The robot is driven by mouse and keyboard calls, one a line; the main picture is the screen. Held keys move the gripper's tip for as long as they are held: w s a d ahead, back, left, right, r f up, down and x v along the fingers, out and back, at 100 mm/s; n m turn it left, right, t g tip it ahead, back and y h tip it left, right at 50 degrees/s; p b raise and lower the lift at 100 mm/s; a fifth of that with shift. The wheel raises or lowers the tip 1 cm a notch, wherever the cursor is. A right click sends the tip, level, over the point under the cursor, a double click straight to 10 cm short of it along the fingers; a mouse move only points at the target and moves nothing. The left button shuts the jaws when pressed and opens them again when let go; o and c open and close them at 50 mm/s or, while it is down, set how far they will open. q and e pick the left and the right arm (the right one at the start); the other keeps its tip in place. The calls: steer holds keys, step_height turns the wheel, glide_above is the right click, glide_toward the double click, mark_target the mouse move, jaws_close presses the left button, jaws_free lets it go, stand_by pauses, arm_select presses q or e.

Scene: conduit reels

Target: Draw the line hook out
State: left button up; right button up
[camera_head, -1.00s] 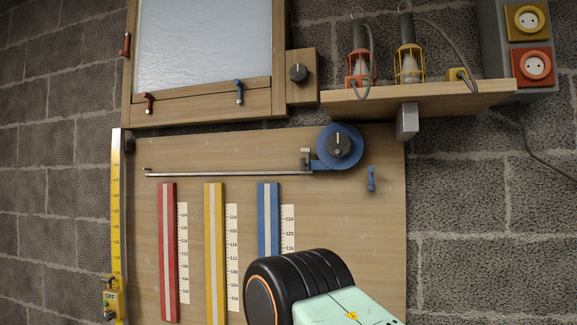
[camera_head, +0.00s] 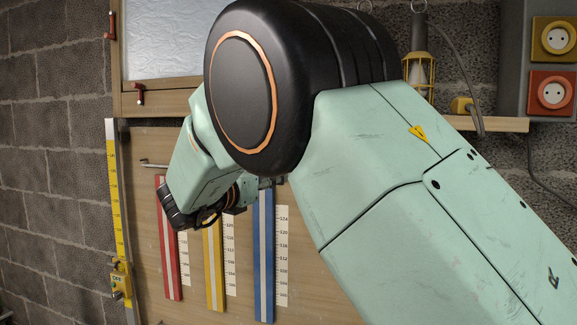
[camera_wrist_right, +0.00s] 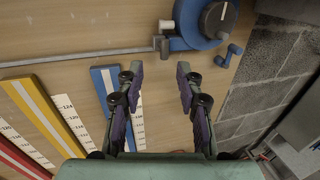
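A thin grey metal rod (camera_wrist_right: 85,57) runs level across the wooden board and ends at a small grey bracket (camera_wrist_right: 162,46) beside a blue reel (camera_wrist_right: 205,22) with a grey dial. I cannot tell for certain which part is the line hook. In the head view only the rod's left end (camera_head: 154,165) shows; my right arm hides the reel. My right gripper (camera_wrist_right: 159,72) is open and empty, its two fingertips just below the bracket in the wrist view. The gripper is partly seen in the head view (camera_head: 262,184). My left gripper is not in view.
Red (camera_head: 169,255), yellow (camera_head: 214,270) and blue (camera_head: 263,260) strips with number scales stand on the board. A small blue handle (camera_wrist_right: 228,56) sits right of the gripper. A shelf (camera_head: 490,123) with a caged yellow lamp (camera_head: 419,70) and sockets (camera_head: 553,65) are at upper right.

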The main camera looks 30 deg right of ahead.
steer(key=s+p+x, duration=0.1)
steer(key=p+x, duration=0.1)
steer(key=x, duration=0.7)
steer(key=shift+d+f, duration=0.45)
steer(key=shift+f, duration=0.1)
steer(key=shift+c, duration=0.5)
steer(key=shift+w+a+r, duration=0.1)
steer(key=shift+a+r, duration=0.15)
steer(key=shift+a, duration=0.65)
steer(key=c, duration=0.4)
steer(key=shift+c, duration=1.1)
steer(key=shift+s+d+r, duration=0.1)
steer(key=shift+s+d, duration=0.2)
jaws_close()
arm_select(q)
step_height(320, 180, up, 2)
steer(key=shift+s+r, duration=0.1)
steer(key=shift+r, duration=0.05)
arm_select(e)
steer(key=shift+w, duration=0.1)
steer(key=shift+a, duration=0.15)
